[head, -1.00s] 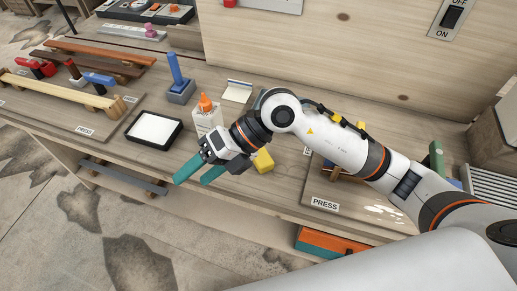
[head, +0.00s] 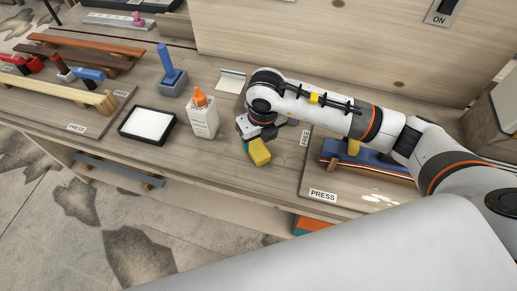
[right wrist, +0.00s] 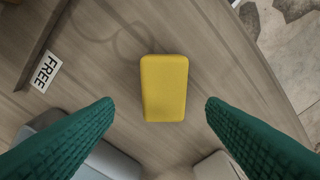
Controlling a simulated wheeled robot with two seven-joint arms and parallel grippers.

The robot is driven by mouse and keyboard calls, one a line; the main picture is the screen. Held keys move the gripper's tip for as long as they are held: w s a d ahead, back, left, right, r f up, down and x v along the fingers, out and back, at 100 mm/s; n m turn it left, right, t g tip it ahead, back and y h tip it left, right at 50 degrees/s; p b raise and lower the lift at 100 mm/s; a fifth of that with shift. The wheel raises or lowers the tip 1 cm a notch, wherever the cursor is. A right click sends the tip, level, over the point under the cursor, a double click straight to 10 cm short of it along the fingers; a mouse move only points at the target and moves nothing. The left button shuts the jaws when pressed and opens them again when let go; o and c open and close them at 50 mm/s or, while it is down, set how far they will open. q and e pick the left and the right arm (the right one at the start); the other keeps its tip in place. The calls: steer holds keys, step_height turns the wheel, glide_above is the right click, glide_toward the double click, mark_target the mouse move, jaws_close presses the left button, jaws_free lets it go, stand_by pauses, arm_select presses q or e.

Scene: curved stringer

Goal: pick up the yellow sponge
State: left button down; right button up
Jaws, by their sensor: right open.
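The yellow sponge (head: 260,152) lies on the wooden bench, right of the glue bottle. In the right wrist view the sponge (right wrist: 164,87) lies flat, between and a little beyond the two green fingertips. My right gripper (right wrist: 158,102) is open, with one finger on each side and a gap to the sponge on both sides. In the head view my right gripper (head: 248,145) points down at the sponge and its fingers are mostly hidden. I cannot tell its exact height above the bench. My left gripper is not in view.
A white bottle with an orange tip (head: 203,115) stands close left of the gripper. A black tray with a white pad (head: 148,125) and a blue-handled stamp (head: 171,75) are farther left. A board marked PRESS (head: 323,195) lies right. Bare bench lies in front of the sponge.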

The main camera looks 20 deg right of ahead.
mark_target(258, 148)
steer(key=f, duration=0.2)
steer(key=f+p, duration=0.1)
steer(key=shift+s+a+f, duration=0.15)
steer(key=shift+a+f, duration=0.05)
steer(key=shift+f, duration=0.75)
steer(key=c, duration=1.1)
steer(key=shift+c, duration=0.2)
steer(key=shift+r, duration=0.1)
step_height(258, 148, up, 9)
steer(key=shift+r+b, duration=0.1)
steer(key=shift+b, duration=0.7)
steer(key=shift+r, duration=0.35)
